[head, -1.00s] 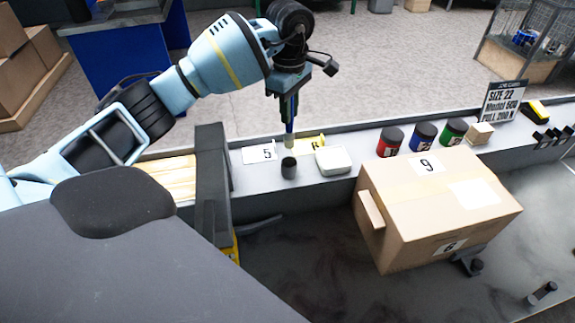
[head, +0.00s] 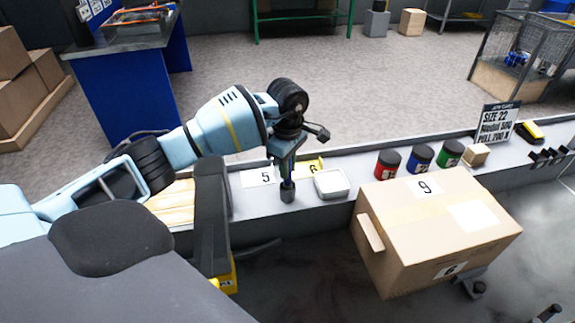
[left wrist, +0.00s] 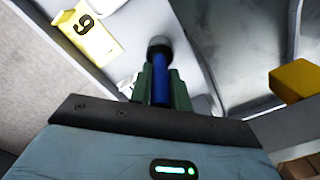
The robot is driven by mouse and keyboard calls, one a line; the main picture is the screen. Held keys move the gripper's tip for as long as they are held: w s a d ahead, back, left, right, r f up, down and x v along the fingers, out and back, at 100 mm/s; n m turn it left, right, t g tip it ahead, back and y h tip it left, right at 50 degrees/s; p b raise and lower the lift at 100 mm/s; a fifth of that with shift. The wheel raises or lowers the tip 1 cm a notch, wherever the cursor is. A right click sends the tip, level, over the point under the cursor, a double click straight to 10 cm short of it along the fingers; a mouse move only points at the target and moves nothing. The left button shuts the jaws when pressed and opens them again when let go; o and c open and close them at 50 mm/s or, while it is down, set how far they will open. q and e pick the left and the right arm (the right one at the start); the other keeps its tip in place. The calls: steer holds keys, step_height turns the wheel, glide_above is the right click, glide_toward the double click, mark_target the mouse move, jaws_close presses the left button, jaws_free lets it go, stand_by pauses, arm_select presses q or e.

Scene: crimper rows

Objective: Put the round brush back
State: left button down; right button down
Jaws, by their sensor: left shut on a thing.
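My left gripper (head: 287,168) is low over the bench shelf and shut on the round brush. The brush's blue handle (left wrist: 160,87) shows between the fingers in the left wrist view. My right gripper is not in view.
A white tray (head: 331,183) stands close right of the cup. A white label 5 (head: 258,177) and a yellow label 6 (head: 312,167) are nearby. Red (head: 387,164), blue (head: 420,158) and green (head: 449,153) jars and a large cardboard box (head: 435,230) stand farther right.

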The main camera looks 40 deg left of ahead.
arm_select(q)
steer(key=shift+f, duration=0.1)
steer(key=c, duration=1.3)
jaws_free()
step_height(320, 180, up, 12)
steer(key=shift+r, duration=0.15)
